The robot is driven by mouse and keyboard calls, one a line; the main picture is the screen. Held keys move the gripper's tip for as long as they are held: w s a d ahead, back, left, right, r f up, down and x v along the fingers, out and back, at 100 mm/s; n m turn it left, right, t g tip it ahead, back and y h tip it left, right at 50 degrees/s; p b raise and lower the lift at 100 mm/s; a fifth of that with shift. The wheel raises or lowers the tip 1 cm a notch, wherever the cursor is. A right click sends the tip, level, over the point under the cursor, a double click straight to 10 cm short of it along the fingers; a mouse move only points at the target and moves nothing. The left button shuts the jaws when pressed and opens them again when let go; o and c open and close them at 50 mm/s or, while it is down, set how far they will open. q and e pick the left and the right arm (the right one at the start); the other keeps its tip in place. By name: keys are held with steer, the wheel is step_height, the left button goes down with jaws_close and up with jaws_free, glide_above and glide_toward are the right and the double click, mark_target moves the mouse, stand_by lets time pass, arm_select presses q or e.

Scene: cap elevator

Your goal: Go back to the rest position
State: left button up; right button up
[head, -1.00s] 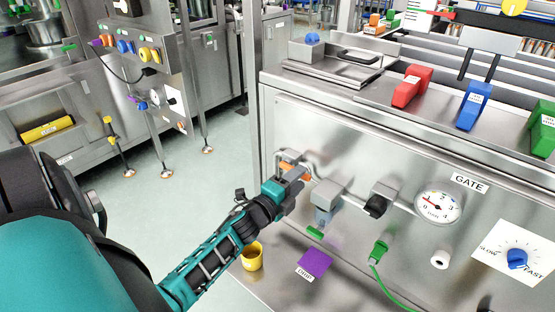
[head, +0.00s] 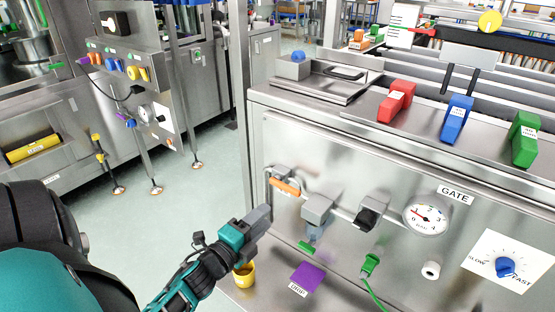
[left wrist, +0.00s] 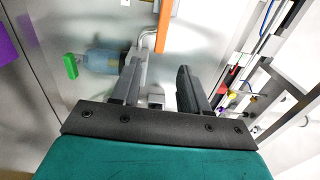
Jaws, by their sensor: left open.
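My left gripper (head: 262,216) is open and empty in the head view, low in front of the steel machine front (head: 350,170), below and left of the orange-handled part (head: 285,187) on the pipe. In the left wrist view its two dark fingers (left wrist: 160,85) stand apart with nothing between them but the pipe and panel behind. The orange handle (left wrist: 166,25) shows above them there, clear of the fingers. My right gripper is not in view.
A yellow cup (head: 244,275) and a purple DROP patch (head: 307,276) are close below the gripper. A grey block (head: 317,210), a gauge (head: 426,216) and a green plug (head: 370,265) are to the right. Open floor (head: 205,225) is to the left.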

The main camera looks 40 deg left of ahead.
arm_select(q)
steer(key=s+d+f+n+g+h+p, duration=0.1)
steer(key=s+d+n+g+p, duration=0.2)
steer(key=d+n, duration=0.4)
steer(key=s+d+f+n+g+h+p, duration=0.1)
steer(key=s+d+n+g+p, duration=0.3)
steer(key=d+n, duration=0.4)
steer(key=s+d+h, duration=0.1)
steer(key=d, duration=0.2)
steer(key=shift+s+d+f, duration=0.4)
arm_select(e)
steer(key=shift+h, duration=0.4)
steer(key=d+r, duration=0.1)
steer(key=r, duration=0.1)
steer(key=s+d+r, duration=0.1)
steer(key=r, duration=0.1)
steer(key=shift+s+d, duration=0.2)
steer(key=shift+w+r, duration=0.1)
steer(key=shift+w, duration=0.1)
